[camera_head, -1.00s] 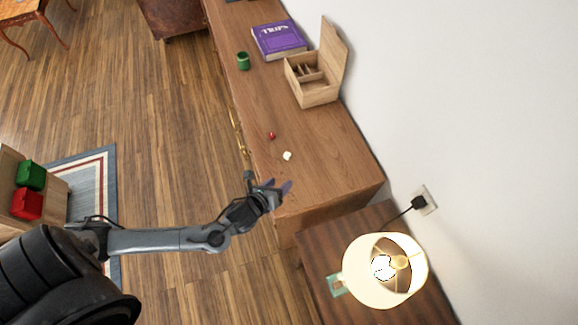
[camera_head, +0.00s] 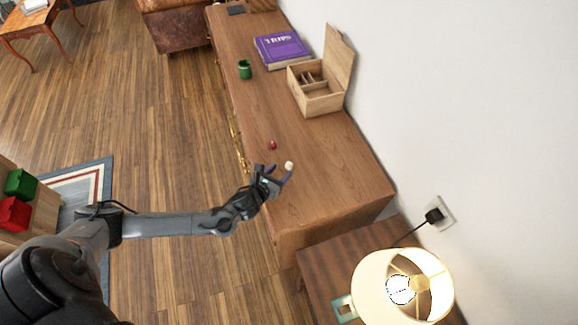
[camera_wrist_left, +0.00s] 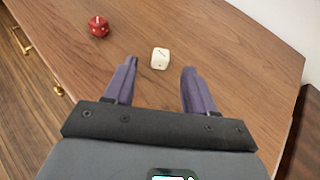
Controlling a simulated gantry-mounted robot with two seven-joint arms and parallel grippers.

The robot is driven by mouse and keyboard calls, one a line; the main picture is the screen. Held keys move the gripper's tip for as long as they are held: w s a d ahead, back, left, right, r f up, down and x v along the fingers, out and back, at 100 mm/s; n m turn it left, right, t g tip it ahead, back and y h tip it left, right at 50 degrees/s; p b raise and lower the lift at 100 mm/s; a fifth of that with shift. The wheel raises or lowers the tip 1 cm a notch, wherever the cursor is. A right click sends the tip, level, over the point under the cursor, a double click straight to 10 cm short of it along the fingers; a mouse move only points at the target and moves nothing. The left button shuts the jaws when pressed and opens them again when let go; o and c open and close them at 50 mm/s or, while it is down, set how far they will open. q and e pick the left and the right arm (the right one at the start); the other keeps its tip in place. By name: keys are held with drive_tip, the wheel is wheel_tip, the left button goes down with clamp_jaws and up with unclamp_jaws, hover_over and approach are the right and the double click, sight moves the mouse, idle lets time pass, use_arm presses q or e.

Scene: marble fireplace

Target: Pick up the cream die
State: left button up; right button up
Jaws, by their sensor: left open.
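The cream die (camera_head: 289,165) sits on the wooden sideboard near its front end. In the left wrist view the cream die (camera_wrist_left: 160,58) shows just beyond the fingertips, roughly midway between them. My left gripper (camera_head: 275,174) is open and empty, low over the sideboard beside the die. Its two purple fingers also show in the left wrist view (camera_wrist_left: 159,66), spread apart with the die ahead of the gap. I cannot tell the exact height of the fingers over the top. My right gripper is not in view.
A red die (camera_head: 272,145) lies near the cream one; the left wrist view shows it (camera_wrist_left: 98,26) too. A lit lamp (camera_head: 372,285) stands on the lower table.

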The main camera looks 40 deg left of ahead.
sight(287, 166)
use_arm(q)
drive_tip(key=shift+b+x, duration=0.4)
drive_tip(key=shift+x, duration=2.15)
drive_tip(key=shift+d+f, duration=0.15)
drive_tip(key=shift+c, duration=0.3)
drive_tip(key=shift+s, duration=0.1)
clamp_jaws()
